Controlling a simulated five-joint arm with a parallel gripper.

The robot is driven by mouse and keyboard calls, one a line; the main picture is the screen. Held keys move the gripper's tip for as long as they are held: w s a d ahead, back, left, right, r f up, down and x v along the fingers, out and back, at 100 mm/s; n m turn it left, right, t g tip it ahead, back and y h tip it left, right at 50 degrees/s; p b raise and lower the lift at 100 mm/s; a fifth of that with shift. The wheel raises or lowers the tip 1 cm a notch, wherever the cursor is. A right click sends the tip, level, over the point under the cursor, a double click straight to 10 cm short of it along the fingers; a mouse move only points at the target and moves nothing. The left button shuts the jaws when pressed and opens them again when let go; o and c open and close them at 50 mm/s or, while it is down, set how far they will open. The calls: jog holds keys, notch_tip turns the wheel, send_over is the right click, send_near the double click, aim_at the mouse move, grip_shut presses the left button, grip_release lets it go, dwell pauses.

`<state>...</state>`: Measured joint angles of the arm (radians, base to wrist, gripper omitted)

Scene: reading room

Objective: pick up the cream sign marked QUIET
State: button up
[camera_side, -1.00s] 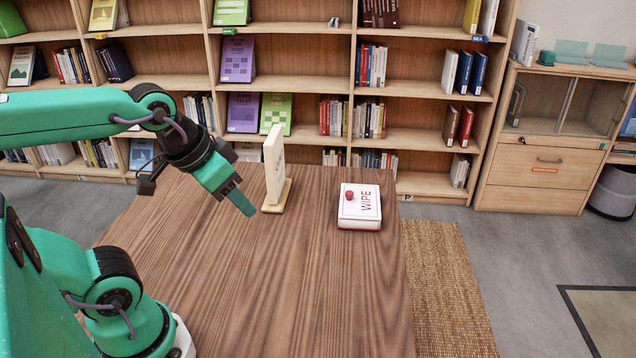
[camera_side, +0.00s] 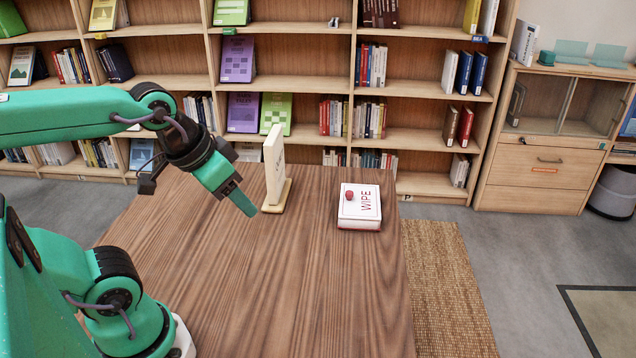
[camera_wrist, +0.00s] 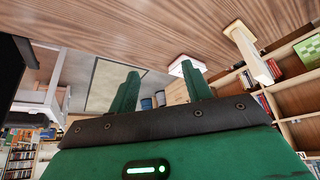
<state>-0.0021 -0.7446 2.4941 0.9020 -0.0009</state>
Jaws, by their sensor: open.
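The cream sign (camera_side: 274,166) stands upright on a pale base (camera_side: 277,196) on the wooden table, seen nearly edge-on in the side view, so its lettering is hard to read. It also shows at the upper right of the wrist view (camera_wrist: 257,62), off to the right of my fingers. My gripper (camera_side: 248,207) is just left of the sign in the side view, its fingers pointing down and right at about base height in the picture. In the wrist view my gripper (camera_wrist: 160,80) has its two green fingers apart with nothing between them. Whether a finger touches the sign is unclear.
The wooden table (camera_side: 290,290) is clear in front. Bookshelves (camera_side: 290,88) stand behind. A woven rug (camera_side: 450,290) lies on the floor at right.

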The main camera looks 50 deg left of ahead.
jog(key=w+a+r+n+g, duration=0.25)
jog(key=w+a+r, duration=0.25)
jog(key=w, duration=0.4)
jog(key=n+g, duration=0.3)
jog(key=n, duration=0.3)
send_over(272, 134)
jog(key=f, duration=0.7)
jog(key=shift+d+f, duration=0.1)
jog(key=shift+d, duration=0.25)
jog(key=shift+a+f+n, duration=0.25)
jog(key=shift+a, duration=0.15)
jog(key=shift+f, duration=1.3)
